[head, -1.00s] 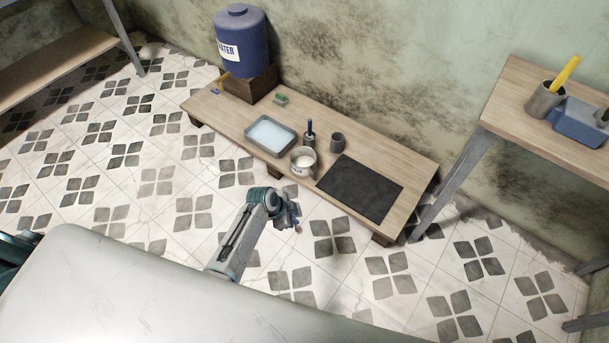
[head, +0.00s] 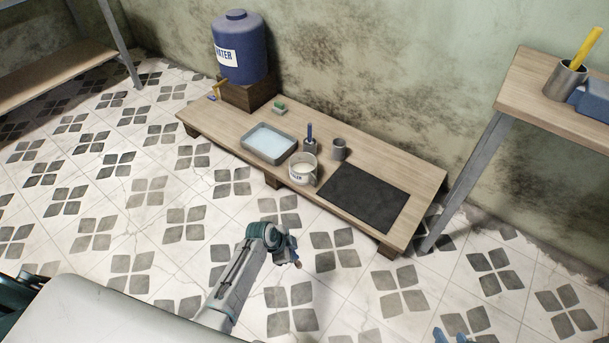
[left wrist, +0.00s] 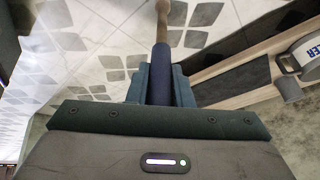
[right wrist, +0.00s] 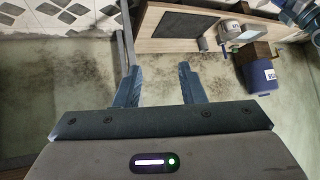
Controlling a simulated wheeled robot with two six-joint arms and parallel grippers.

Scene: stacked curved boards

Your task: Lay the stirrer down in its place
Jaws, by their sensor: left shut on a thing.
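My left gripper (head: 290,250) is over the floor in front of the low bench. In the left wrist view (left wrist: 162,92) it is shut on the stirrer (left wrist: 162,66), which has a dark blue grip and a wooden end pointing away from the gripper. Only a small tan tip of the stirrer (head: 298,263) shows in the head view. My right gripper (head: 460,337) enters at the bottom edge of the head view. In the right wrist view its fingers (right wrist: 157,86) are apart with nothing between them. I cannot tell which spot is the stirrer's place.
The low bench (head: 235,124) carries a blue water barrel (head: 238,55), a tray (head: 268,154), a white mug (head: 301,172), a grey cup (head: 339,149), a small holder (head: 309,145) and a dark mat (head: 362,198). A taller table (head: 525,95) stands right. Tiled floor in front is clear.

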